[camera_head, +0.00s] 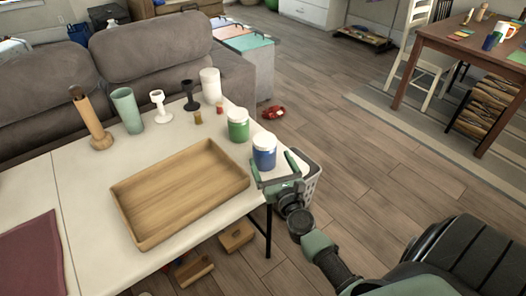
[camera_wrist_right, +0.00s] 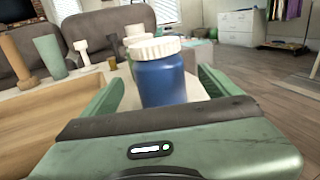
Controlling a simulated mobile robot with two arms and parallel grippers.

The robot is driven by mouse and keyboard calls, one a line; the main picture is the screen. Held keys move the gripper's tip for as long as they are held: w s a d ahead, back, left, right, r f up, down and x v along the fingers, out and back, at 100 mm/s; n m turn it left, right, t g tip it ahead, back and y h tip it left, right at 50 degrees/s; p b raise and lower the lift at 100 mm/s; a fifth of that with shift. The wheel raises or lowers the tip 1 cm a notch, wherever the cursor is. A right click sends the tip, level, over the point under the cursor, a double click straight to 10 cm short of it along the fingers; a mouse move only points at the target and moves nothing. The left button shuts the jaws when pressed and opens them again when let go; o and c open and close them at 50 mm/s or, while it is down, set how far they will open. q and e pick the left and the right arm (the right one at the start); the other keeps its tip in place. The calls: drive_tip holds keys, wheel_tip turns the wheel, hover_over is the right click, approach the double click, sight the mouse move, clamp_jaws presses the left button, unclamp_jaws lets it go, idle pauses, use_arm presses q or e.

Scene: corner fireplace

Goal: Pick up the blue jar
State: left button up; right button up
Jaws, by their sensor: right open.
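The blue jar (camera_head: 264,155) with a white lid stands upright near the right end of the white table (camera_head: 80,188). In the right wrist view the blue jar (camera_wrist_right: 160,78) stands between the two green fingers. My right gripper (camera_head: 275,168) is open at the table's right edge, with its fingers on either side of the jar. Its fingertips also show in the right wrist view (camera_wrist_right: 160,85). I cannot tell whether either finger touches the jar. My left gripper is not in view.
A wooden tray (camera_head: 135,233) lies left of the jar. A green jar (camera_head: 238,129) stands just behind it. A green cup (camera_head: 127,112), a white cylinder (camera_head: 210,88) and candle holders stand farther back. A white basket (camera_head: 309,180) is on the floor beside the table.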

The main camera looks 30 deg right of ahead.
drive_tip(key=x, duration=0.6)
drive_tip(key=shift+w+a+f, duration=0.1)
drive_tip(key=shift+w+f, duration=0.05)
drive_tip(key=c, duration=1.6)
